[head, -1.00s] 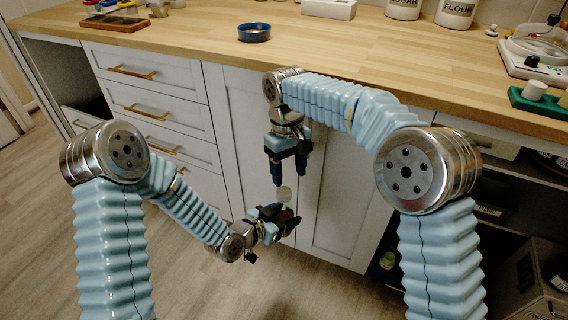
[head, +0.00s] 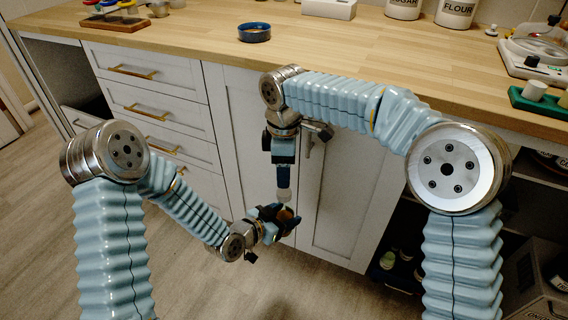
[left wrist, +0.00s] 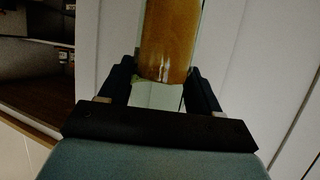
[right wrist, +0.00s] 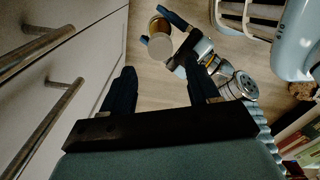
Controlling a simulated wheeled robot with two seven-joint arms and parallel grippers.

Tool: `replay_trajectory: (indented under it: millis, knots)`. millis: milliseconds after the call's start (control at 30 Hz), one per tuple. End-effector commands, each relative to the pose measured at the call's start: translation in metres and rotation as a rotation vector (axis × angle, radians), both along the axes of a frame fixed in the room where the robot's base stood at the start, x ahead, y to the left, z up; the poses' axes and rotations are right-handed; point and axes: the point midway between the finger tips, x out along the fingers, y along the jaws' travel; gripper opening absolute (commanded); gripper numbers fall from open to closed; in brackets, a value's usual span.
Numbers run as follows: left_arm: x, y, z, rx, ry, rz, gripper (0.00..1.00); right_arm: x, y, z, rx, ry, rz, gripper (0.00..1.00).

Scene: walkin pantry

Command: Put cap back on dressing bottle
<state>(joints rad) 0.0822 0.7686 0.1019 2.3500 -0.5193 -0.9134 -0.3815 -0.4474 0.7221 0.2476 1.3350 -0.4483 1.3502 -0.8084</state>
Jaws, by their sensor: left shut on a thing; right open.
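The dressing bottle shows amber in the left wrist view (left wrist: 168,40). My left gripper (head: 280,218) is shut around it, low in front of the cabinet doors. A pale round cap (right wrist: 160,48) sits at the bottle's top end in the right wrist view, and it shows as a whitish piece in the head view (head: 284,195). I cannot tell whether it is seated tightly. My right gripper (head: 284,186) points down just above the cap. It is open and empty, its fingers apart in the right wrist view (right wrist: 160,78). The cap lies beyond its fingertips there.
The wooden counter (head: 330,50) runs behind and above both grippers, with a blue bowl (head: 254,32) on it. White cabinet doors (head: 345,215) stand close behind the grippers. An open shelf with bottles (head: 388,260) is at the lower right. Floor is free at lower left.

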Motion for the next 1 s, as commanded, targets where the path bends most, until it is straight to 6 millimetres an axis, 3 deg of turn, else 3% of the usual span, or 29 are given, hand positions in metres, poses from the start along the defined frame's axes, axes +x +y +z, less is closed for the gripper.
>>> replay_trajectory:
  millis: [400, 833, 1000]
  knots:
    - [0.000, 0.000, 0.001, -0.001, -0.002, 0.000, 0.00, 0.000, -0.001, -0.060, -0.002, 0.002, -0.001, 0.60]
    - [0.000, 0.000, 0.001, -0.001, -0.002, 0.000, 0.00, 0.000, 0.000, -0.070, 0.000, 0.001, -0.001, 0.60]
    - [0.000, 0.000, 0.001, -0.001, -0.002, 0.000, 0.00, 0.000, 0.000, -0.070, 0.000, 0.001, -0.001, 0.36]
